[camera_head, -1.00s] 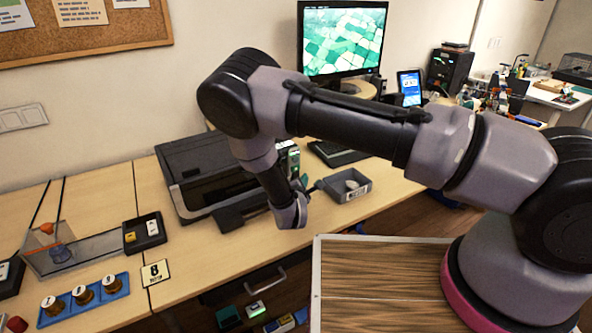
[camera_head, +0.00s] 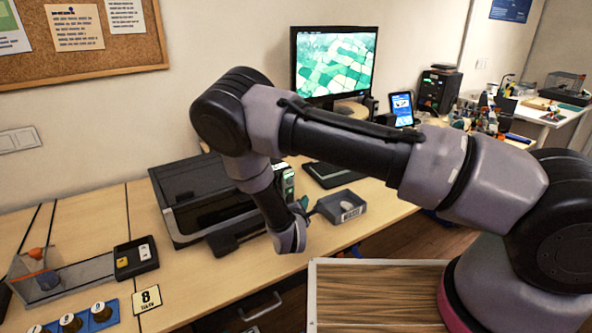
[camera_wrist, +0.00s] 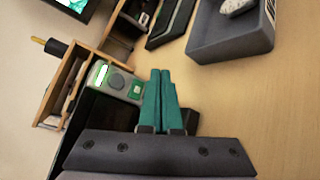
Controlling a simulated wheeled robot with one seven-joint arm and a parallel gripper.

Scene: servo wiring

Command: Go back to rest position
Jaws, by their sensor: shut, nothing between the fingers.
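My gripper shows in the wrist view with its two teal fingers (camera_wrist: 158,102) together and nothing between them. It hangs above the desk, with the printer and a grey bin ahead of it in that view. In the head view my arm bends down over the desk in front of the black printer (camera_head: 205,200). The fingers are mostly hidden there behind my own wrist.
A grey bin (camera_head: 352,217) with a pale object in it stands right of the printer.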

